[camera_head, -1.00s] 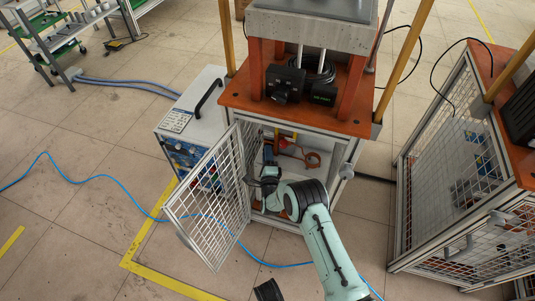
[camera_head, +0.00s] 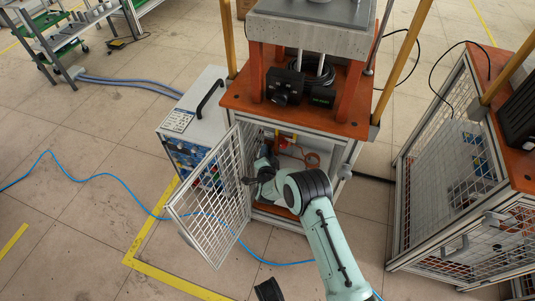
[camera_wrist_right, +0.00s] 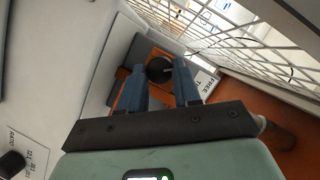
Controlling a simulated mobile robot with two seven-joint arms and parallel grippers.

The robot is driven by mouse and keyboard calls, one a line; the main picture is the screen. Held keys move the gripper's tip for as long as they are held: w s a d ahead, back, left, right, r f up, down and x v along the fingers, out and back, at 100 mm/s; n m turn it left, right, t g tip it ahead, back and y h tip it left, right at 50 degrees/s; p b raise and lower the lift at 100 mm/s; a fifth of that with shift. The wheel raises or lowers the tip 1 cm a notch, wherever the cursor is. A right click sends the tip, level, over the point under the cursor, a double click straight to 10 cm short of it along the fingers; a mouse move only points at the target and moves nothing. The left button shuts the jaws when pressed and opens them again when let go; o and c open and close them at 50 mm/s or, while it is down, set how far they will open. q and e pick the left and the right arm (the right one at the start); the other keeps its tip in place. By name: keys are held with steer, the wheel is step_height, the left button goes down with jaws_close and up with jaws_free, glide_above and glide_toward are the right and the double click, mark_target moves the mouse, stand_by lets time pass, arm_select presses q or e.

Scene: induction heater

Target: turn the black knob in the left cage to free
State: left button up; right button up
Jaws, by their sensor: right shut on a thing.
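The left cage (camera_head: 300,222) stands under an orange-topped press, its mesh door (camera_head: 208,205) swung open to the left. My right arm reaches in through the opening. In the right wrist view the black knob (camera_wrist_right: 159,68) sits on an orange plate between the two blue-grey fingers of my right gripper (camera_wrist_right: 159,78), which is shut on it. A white label reading FREE (camera_wrist_right: 205,82) lies just right of the right finger. In the head view the knob is hidden and the right gripper (camera_head: 264,166) shows only in part.
A white control unit (camera_head: 192,125) with a black handle stands left of the cage. A second cage (camera_head: 455,165) stands at the right. A blue cable (camera_head: 110,181) crosses the floor. In the wrist view, mesh (camera_wrist_right: 240,35) runs close at the upper right.

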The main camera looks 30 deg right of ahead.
steer(key=shift+r+n, duration=0.1)
steer(key=shift+n, duration=0.4)
steer(key=shift+g, duration=0.4)
steer(key=o, duration=0.8)
steer(key=shift+c, duration=0.2)
